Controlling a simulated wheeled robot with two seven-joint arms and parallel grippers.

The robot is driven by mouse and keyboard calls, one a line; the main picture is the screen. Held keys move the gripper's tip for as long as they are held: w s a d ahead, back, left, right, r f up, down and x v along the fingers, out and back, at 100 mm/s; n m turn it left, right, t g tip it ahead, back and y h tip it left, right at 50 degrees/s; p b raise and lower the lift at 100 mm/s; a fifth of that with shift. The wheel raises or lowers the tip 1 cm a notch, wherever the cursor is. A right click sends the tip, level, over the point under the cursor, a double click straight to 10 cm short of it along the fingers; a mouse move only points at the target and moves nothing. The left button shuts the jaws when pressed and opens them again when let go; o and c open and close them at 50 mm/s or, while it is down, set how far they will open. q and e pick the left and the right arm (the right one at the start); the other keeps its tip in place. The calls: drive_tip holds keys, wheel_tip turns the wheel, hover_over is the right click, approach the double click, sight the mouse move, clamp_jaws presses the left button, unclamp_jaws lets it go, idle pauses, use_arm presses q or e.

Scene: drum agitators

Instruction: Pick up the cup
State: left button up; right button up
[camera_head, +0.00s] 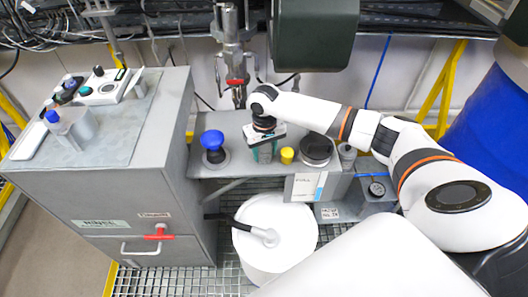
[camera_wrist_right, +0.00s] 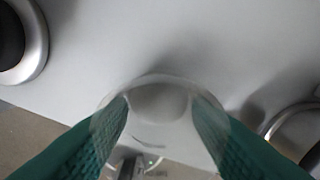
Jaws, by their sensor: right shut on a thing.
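A clear, translucent cup (camera_wrist_right: 160,103) with a round rim sits between the green fingers of my right gripper (camera_wrist_right: 162,135) in the right wrist view. The fingers press on it from both sides, so the gripper is shut on the cup. In the camera_head view my right gripper (camera_head: 264,152) points down over the grey shelf, and the cup is mostly hidden there by the gripper. I cannot tell whether the cup touches the shelf. My left gripper is not in view.
The grey shelf (camera_head: 235,128) also holds a blue knob (camera_head: 212,140) to the left, a small yellow cylinder (camera_head: 287,155) and a dark round-topped part (camera_head: 316,147) to the right. A grey cabinet (camera_head: 150,185) stands left. A white drum (camera_head: 275,225) stands in front, below the shelf.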

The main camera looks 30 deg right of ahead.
wheel_tip(320, 180, up, 10)
drive_tip(key=b, duration=0.1)
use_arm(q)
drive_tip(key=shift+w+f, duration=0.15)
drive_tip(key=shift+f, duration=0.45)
use_arm(e)
drive_tip(key=s+a+r+n, duration=0.2)
drive_tip(key=s+a, duration=1.1)
drive_tip(key=s, duration=0.1)
drive_tip(key=shift+s+a+r, duration=0.15)
drive_tip(key=shift+s, duration=0.15)
